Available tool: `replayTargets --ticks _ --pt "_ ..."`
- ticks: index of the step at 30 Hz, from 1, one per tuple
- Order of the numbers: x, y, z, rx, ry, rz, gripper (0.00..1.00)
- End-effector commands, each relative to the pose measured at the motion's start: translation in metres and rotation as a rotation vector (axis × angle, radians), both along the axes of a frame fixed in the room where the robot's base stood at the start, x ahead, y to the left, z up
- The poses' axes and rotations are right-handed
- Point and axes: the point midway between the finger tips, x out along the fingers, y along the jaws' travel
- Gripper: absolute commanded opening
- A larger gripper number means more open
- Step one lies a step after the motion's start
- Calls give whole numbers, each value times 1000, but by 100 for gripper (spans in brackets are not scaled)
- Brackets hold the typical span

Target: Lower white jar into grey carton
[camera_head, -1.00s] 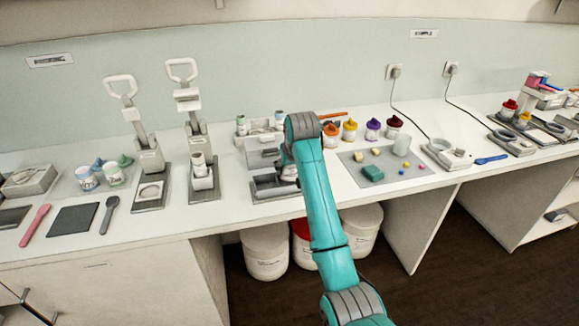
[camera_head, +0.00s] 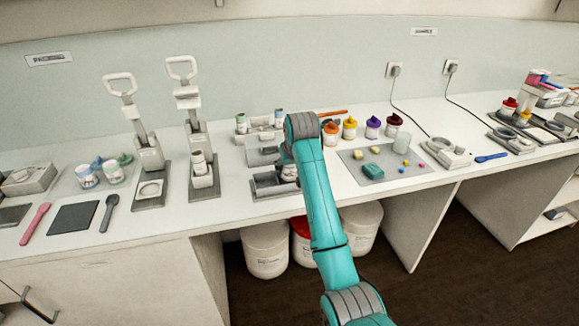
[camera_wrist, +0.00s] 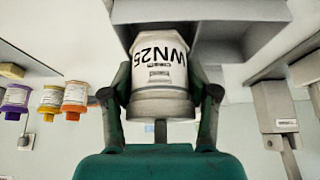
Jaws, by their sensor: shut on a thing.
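The white jar (camera_wrist: 160,62), with a black "WN25" label, is between the two fingers of my gripper (camera_wrist: 160,85) in the wrist view. My gripper is shut on it. The grey carton (camera_wrist: 225,12) shows at the top of that view, and the jar's far end overlaps it and is partly hidden there. In the head view the open grey carton (camera_head: 268,193) stands on the counter, and the jar (camera_head: 289,172) shows at its right end, partly covered by my arm. I cannot tell whether the jar touches the carton floor.
A hand press (camera_head: 203,180) stands left of the carton. Colourful-lidded jars (camera_head: 350,128) stand behind and to the right. A grey mat (camera_head: 372,170) with small blocks lies to the right. The counter's front edge is close to the carton.

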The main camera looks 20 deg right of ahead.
Motion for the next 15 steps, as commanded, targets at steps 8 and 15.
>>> replayTargets --ticks 8,15 --pt "0 0 -2 0 0 0 40" --pt "0 0 -8 0 0 0 40"
